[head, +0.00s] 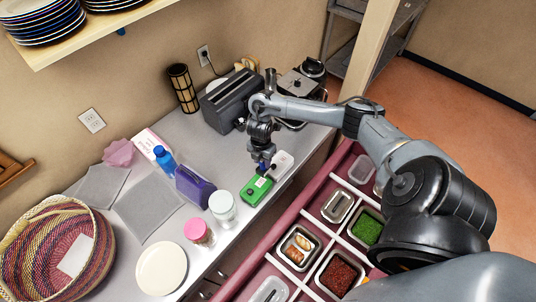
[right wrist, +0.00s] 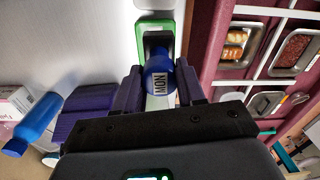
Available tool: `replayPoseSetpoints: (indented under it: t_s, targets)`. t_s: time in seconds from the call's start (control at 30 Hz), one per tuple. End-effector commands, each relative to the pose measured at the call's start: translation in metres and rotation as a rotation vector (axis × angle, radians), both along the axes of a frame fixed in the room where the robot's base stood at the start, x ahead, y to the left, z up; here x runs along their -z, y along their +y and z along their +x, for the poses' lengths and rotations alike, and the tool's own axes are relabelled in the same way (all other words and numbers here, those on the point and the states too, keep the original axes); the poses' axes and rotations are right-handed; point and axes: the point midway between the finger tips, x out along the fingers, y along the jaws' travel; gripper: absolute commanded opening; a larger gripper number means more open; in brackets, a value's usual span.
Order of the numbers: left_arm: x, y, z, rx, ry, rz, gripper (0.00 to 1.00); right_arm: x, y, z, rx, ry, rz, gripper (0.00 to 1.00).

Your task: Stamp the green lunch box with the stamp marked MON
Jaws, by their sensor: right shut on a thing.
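The green lunch box (head: 254,193) lies on the grey counter near its front edge, and its green rim shows at the top of the right wrist view (right wrist: 142,32). A blue stamp marked MON (right wrist: 160,80) is between the fingers of my right gripper (right wrist: 160,92), which is shut on it. In the head view my right gripper (head: 262,165) points down at the far end of the green box. The stamp is over the box; whether it touches the lid I cannot tell. My left gripper is not in view.
A toaster (head: 232,100) stands farther back. Food trays (head: 340,272) lie to the right.

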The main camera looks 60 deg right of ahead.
Motion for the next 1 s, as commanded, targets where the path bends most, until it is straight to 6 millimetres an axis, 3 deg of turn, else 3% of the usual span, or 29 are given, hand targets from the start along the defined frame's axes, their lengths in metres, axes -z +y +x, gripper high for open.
replayPoseSetpoints:
  t_s: [0.1, 0.37, 0.7, 1.0]
  targets:
    - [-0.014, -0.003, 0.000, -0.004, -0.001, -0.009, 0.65, -0.015, 0.006, 0.005, -0.006, -0.001, 0.001, 0.00]
    - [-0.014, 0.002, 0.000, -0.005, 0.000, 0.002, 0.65, -0.015, 0.007, 0.009, -0.006, -0.001, 0.001, 0.00]
    - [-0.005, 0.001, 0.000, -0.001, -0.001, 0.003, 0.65, 0.007, 0.007, 0.008, -0.006, -0.001, 0.001, 0.00]
    - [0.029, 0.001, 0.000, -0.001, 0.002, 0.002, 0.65, 0.039, 0.006, 0.008, -0.005, -0.002, 0.000, 0.00]
